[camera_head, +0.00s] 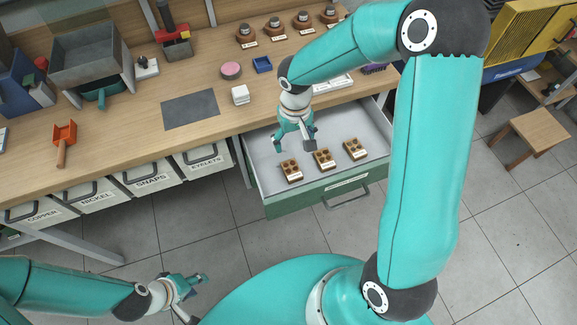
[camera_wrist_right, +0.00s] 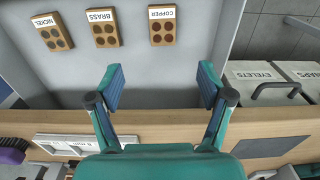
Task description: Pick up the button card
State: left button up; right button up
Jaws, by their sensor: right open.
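Three wooden button cards lie in the open drawer (camera_head: 262,151). The copper card (camera_wrist_right: 162,26) has dark reddish buttons and is the leftmost card in the head view (camera_head: 291,171). The brass card (camera_wrist_right: 104,27) is in the middle (camera_head: 324,159), and the nickel card (camera_wrist_right: 53,32) is at the right in the head view (camera_head: 355,149). My right gripper (camera_head: 295,149) is over the drawer behind the cards, open and empty; its spread fingers show in the wrist view (camera_wrist_right: 162,86). My left gripper (camera_head: 196,298) is over the floor, away from the drawer, with its fingers apart and empty.
The wooden bench (camera_head: 120,135) runs behind the drawer, with a white block (camera_head: 240,95), a grey mat (camera_head: 190,110) and a blue holder (camera_head: 262,65) on it. Labelled bins (camera_head: 145,177) hang left of the drawer. The drawer front (camera_head: 330,191) has a handle.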

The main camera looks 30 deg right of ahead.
send_over(292, 169)
notch_tip(292, 169, down, 9)
jog(key=shift+w+f, duration=0.1)
jog(key=shift+f+p, duration=0.6)
jog(key=shift+f, duration=2.15)
jog(key=c, duration=1.2)
jog(key=shift+c, duration=0.2)
jog(key=shift+r, duration=0.15)
